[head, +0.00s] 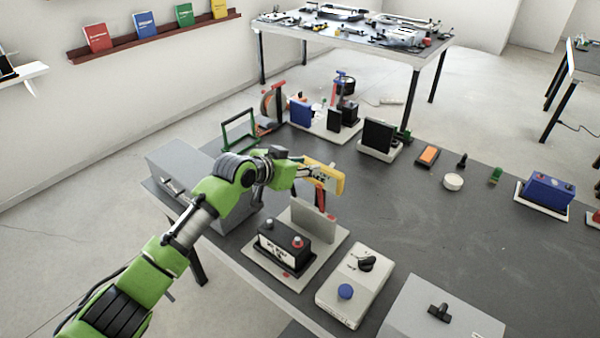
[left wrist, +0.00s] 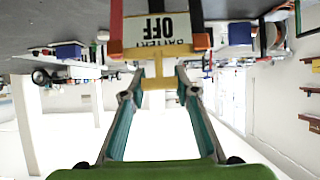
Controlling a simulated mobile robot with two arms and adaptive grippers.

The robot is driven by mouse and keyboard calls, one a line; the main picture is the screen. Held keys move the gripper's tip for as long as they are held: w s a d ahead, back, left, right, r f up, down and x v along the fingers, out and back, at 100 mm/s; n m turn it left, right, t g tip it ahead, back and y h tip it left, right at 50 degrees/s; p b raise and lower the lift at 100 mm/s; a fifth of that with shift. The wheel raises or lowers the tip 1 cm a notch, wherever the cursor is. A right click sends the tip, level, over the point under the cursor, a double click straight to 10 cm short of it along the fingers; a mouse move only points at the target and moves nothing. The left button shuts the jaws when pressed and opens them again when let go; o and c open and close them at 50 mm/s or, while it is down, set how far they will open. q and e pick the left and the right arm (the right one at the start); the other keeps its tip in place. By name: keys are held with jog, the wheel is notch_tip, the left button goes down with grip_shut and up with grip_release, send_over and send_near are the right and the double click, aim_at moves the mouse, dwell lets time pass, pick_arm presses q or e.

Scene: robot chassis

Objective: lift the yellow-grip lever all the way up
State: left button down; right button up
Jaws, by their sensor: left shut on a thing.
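The yellow-grip lever (head: 335,183) rises on red arms above a light base plate (head: 262,262), beside a grey upright panel and a black battery block. My left gripper (head: 306,170) is shut on the lever's yellow grip. In the left wrist view, which is upside down, the yellow grip (left wrist: 158,84) sits between the two fingers of the left gripper (left wrist: 160,92). My right gripper is not in view.
A black battery block (head: 284,245) stands close below the lever. The dark table (head: 420,220) is clear to the lever's right.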

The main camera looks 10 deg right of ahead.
pick_arm(q)
jog(key=shift+w+d+r, duration=0.15)
dwell(0.3)
jog(key=c, duration=1.6)
grip_release()
jog(key=shift+o, duration=0.2)
jog(key=shift+w+d, duration=0.15)
jog(key=v, duration=1.2)
